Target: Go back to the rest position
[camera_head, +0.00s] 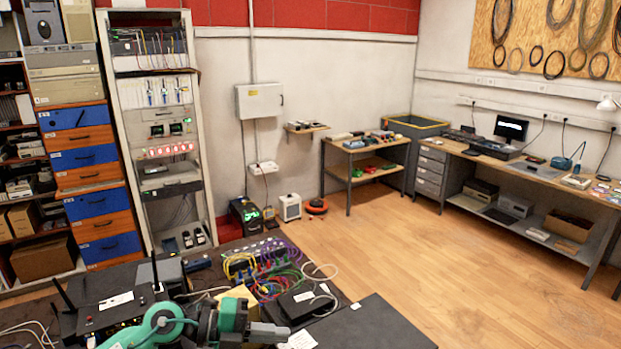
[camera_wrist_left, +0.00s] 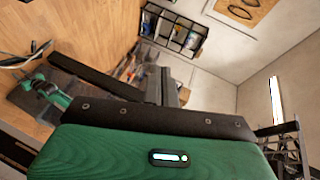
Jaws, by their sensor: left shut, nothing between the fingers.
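My left gripper (camera_head: 270,333) shows at the bottom of the head view, low over the front of the dark table (camera_head: 378,325). It is shut and empty, pointing to the right. Its green and teal arm comes in from the lower left. In the left wrist view, its green housing fills the bottom, with the dark gripper parts (camera_wrist_left: 167,88) above it. My right gripper does not show in the head view.
Close to my left gripper are a black box (camera_head: 300,303), a router with antennas (camera_head: 115,312) and a tangle of coloured cables (camera_head: 265,265). An equipment rack (camera_head: 125,125) stands behind. The wooden floor (camera_head: 460,270) to the right is clear.

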